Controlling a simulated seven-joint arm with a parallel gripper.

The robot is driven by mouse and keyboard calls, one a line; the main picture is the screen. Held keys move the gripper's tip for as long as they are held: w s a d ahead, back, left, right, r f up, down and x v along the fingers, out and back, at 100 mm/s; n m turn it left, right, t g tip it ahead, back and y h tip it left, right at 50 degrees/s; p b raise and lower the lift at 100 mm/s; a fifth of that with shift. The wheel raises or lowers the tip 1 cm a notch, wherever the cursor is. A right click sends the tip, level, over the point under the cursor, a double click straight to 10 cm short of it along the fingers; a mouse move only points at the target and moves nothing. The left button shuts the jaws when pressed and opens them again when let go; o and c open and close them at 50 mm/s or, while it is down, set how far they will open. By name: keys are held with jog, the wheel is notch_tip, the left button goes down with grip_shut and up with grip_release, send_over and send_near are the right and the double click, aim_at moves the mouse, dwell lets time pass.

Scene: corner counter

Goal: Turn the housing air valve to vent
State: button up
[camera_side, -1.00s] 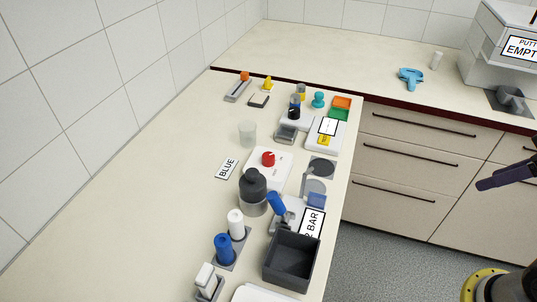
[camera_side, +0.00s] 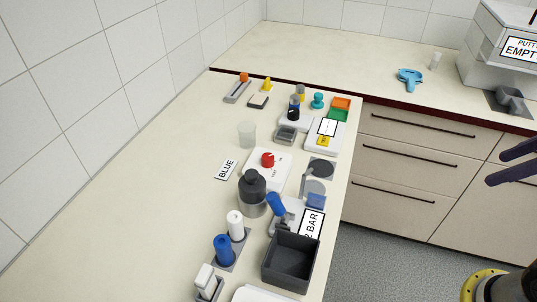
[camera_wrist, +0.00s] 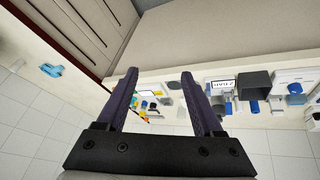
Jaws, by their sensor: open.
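A red knob (camera_side: 268,160) sits on a white plate (camera_side: 254,178) in the middle of the left counter. It looks like the air valve; the small print beside it is too small to read. The dark grey bottle in front hides part of the plate. My gripper (camera_side: 497,169) is at the right edge of the side view, far from the knob, over the floor in front of the drawers. In the wrist view my gripper (camera_wrist: 160,73) has its two purple fingers apart with nothing between them. I cannot make out the knob in the wrist view.
A grey bottle (camera_side: 253,196), a blue lever (camera_side: 276,204) by a "2 BAR" label (camera_side: 311,224), and a dark open bin (camera_side: 290,263) stand near the knob. A frosted cup (camera_side: 247,134) stands behind it. The counter's left strip is clear.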

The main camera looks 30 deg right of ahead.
jog(key=w+a+r+n+g, duration=0.1)
jog(key=w+a+r+n, duration=0.2)
jog(key=w+r+n, duration=0.35)
jog(key=w+a+r+n+g, duration=0.15)
jog(key=w+r+n, duration=0.25)
jog(key=w+r, duration=0.45)
jog(key=n+g, duration=0.3)
jog(key=n, duration=0.5)
send_over(268, 156)
notch_tip(268, 156, down, 18)
jog(key=shift+m, duration=0.25)
notch_tip(268, 156, down, 13)
jog(key=shift+f, duration=0.15)
jog(key=shift+c, duration=0.2)
grip_shut()
